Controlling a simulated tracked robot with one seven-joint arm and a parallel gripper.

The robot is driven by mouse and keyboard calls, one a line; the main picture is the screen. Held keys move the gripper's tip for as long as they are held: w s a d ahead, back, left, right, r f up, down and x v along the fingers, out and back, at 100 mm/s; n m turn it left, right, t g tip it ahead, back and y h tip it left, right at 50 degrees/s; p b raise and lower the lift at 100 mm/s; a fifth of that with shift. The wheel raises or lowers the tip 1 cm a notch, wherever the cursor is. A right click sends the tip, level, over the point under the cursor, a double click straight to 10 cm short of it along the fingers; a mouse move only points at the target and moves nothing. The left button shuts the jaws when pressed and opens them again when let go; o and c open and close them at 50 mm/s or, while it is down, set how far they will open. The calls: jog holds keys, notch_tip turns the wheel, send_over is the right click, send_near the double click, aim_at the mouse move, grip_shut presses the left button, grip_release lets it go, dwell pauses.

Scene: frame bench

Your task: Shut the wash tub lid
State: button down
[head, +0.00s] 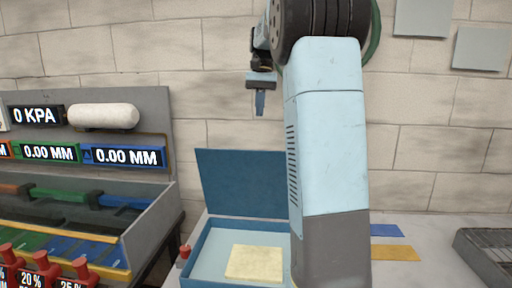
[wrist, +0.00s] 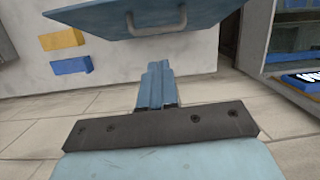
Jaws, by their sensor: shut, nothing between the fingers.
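The wash tub (head: 200,248) is an open blue box on the bench, low in the middle of the head view, partly hidden by my arm. Its darker blue lid (head: 240,183) stands raised at the back edge. A pale yellow block (head: 255,262) lies inside. In the wrist view the lid (wrist: 110,18) shows at the top edge, with a grey handle (wrist: 155,27) on it. My gripper (head: 260,103) points down above the lid in the head view, apart from it. Its fingers (wrist: 156,75) are together and empty in the wrist view.
A console with gauges and displays (head: 122,156) stands at the left, with red knobs (head: 82,270) in front. A blue bar (head: 385,230) and a yellow bar (head: 394,253) lie right of my arm. A grey grated tray (head: 485,255) sits at the far right. A brick wall is behind.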

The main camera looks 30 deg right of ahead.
jog(key=w+d+g, duration=0.1)
jog(key=w+d, duration=0.2)
jog(key=s+a+x, duration=0.1)
jog(key=x, duration=1.2)
jog(key=shift+s+a+r+m, duration=0.2)
jog(key=shift+a+m, duration=0.15)
jog(key=shift+m, duration=0.05)
